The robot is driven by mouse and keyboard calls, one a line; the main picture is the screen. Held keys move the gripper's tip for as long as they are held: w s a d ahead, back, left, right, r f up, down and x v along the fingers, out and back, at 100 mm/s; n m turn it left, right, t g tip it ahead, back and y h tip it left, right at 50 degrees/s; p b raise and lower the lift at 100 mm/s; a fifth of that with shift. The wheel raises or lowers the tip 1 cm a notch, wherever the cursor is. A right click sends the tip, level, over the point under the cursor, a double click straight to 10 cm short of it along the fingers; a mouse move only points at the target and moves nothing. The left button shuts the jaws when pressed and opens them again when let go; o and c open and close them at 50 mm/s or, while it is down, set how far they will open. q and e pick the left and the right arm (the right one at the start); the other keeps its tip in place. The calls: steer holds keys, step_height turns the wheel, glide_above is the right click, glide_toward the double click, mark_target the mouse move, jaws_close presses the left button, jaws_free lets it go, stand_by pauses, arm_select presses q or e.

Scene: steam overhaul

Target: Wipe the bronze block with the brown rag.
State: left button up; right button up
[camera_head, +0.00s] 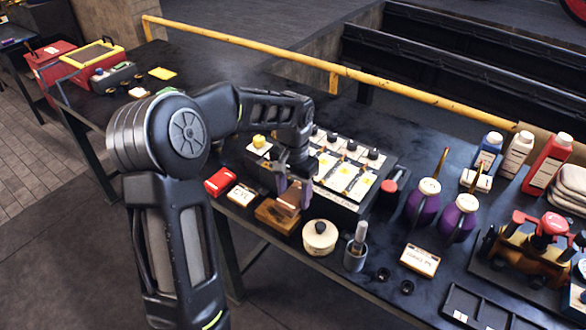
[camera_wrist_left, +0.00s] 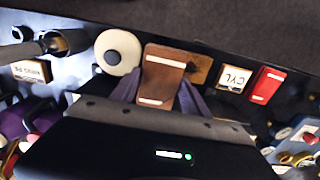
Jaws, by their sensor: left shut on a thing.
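My left gripper (camera_head: 293,192) is over the front edge of the bench in the head view. It is shut on the brown rag (camera_head: 289,200), a folded reddish-brown pad with pale stripes. In the left wrist view the rag (camera_wrist_left: 163,72) sits between the two purple-grey fingers. The bronze block (camera_head: 270,217) is a brown, flat block low on the bench, directly by the rag. The block also shows beside the rag in the left wrist view (camera_wrist_left: 201,69), partly covered by it. I cannot tell whether rag and block touch. My right gripper is not in view.
A red box (camera_head: 220,181) and a white CYL card block (camera_head: 242,195) stand left of the block. A round cream pot (camera_head: 320,237) and a grey cup with a handled tool (camera_head: 355,255) stand to its right. A tray with white panels (camera_head: 345,172) lies behind.

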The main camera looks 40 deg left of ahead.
mark_target(284, 203)
arm_select(q)
steer(key=shift+r, duration=0.2)
steer(key=shift+s+d+r, duration=0.1)
steer(key=shift+s, duration=0.05)
steer(key=shift+f+b, duration=2.1)
steer(key=shift+f, duration=1)
steer(key=shift+f, duration=0.15)
steer(key=shift+a+p, duration=0.3)
steer(key=shift+a, duration=1.55)
